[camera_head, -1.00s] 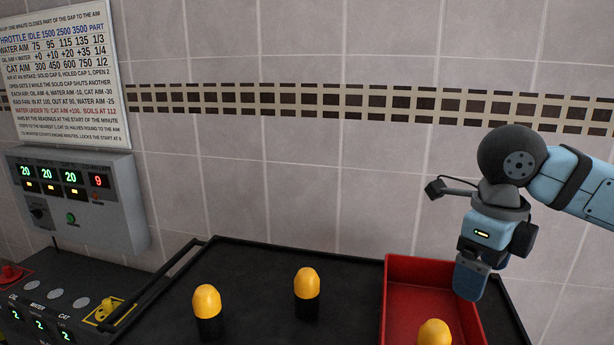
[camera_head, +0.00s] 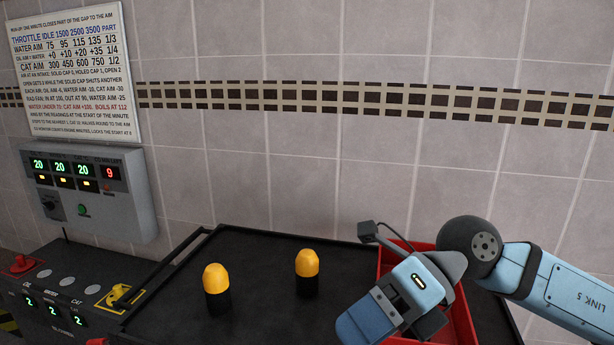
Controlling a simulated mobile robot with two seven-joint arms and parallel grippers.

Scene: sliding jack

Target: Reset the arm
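My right arm comes in from the right, and its gripper (camera_head: 362,328) hangs in front of the red tray (camera_head: 468,330), pointing down and left. Its fingers look close together, but their tips are near the bottom edge and I cannot tell whether they are open or shut. The arm hides most of the tray's inside. Two yellow-capped black pieces (camera_head: 217,288) and (camera_head: 307,272) stand upright on the black table, left of the gripper and apart from it. My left gripper is not in view.
The black tabletop (camera_head: 262,250) has free room behind the capped pieces. A grey wall box (camera_head: 140,200) with lit readouts hangs at left. Below it is a dark console (camera_head: 75,290) with a red knob (camera_head: 22,263) and a yellow-marked switch (camera_head: 120,296). A printed chart (camera_head: 72,70) hangs above.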

